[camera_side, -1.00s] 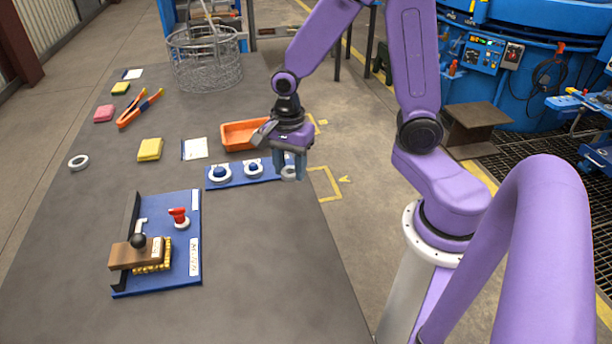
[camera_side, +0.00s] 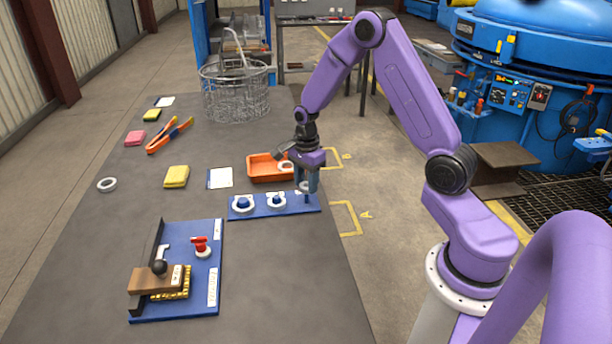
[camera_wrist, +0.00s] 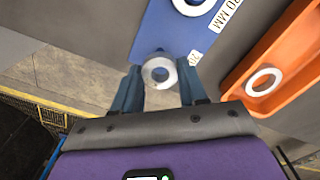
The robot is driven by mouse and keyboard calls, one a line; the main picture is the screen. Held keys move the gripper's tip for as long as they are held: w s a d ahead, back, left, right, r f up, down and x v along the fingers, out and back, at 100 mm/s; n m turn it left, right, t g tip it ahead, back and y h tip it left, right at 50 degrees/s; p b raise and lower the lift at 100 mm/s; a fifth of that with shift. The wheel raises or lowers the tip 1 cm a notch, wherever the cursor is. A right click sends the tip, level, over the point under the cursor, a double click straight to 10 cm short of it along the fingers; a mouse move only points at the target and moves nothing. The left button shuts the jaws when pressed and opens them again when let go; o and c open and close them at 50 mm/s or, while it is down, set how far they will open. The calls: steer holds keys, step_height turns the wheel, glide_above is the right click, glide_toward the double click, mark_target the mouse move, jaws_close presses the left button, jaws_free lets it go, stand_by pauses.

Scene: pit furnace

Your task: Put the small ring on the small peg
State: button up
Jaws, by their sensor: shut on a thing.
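The small ring (camera_wrist: 159,70) is pale grey and sits between the fingertips of my gripper (camera_wrist: 158,85), which is shut on it. In the side view my gripper (camera_side: 306,184) is low over the right end of the blue peg board (camera_side: 260,211). The small peg (camera_side: 307,198) shows as a short blue post just below the ring there. I cannot tell whether the ring is above the peg or around its tip. The two other pegs carry a large ring (camera_side: 242,204) and a medium ring (camera_side: 277,202).
An orange tray (camera_side: 256,172) holding another pale ring (camera_wrist: 264,82) stands just behind the board. A loose ring (camera_side: 107,184) lies at the table's left. A blue fixture (camera_side: 205,290) with a wooden block and red clamp is in front. A wire basket (camera_side: 236,95) stands at the back.

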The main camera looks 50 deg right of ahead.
mark_target(306, 193)
steer(key=shift+f, duration=1.6)
steer(key=shift+f, duration=0.6)
stand_by(0.6)
steer(key=o, duration=0.8)
steer(key=shift+o, duration=0.2)
step_height(306, 193, up, 11)
stand_by(0.8)
